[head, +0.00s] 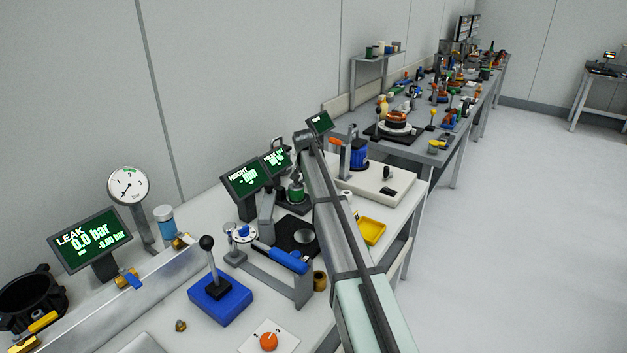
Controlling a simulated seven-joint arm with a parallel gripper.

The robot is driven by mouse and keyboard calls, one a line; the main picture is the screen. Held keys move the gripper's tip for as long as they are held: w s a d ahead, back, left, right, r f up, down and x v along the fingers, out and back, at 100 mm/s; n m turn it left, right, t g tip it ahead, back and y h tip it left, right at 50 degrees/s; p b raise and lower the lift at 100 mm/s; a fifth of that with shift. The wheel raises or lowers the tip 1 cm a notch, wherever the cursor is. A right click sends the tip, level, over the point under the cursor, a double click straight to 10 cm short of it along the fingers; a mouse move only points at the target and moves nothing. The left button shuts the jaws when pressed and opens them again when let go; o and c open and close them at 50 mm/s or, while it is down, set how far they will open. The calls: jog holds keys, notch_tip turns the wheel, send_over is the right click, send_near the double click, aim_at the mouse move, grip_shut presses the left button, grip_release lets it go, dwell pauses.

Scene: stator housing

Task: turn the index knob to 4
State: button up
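The orange knob (269,342) sits on a white plate (247,346) at the bottom edge of the head view, on the near part of the bench. Small dark marks show on the plate around the knob, too small to read. The plate is cut off by the frame edge, and I cannot tell which mark the knob points to. My arm (340,235) reaches from the bottom right up to the middle of the view, to the right of the knob and apart from it. I cannot make out my gripper's fingers.
A blue box with a black-knobbed lever (220,298) stands behind and left of the knob. A micrometer with a blue handle (283,259) and a small brass cylinder (320,281) stand behind. A leak display (90,240) reads 0.0 bar. A small brass fitting (181,326) lies left.

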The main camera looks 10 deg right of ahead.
jog(key=shift+m, duration=0.3)
jog(key=o, duration=1.1)
jog(key=shift+c, duration=0.2)
jog(key=v, duration=1.3)
jog(key=shift+a+r, duration=0.2)
jog(key=shift+r, duration=0.2)
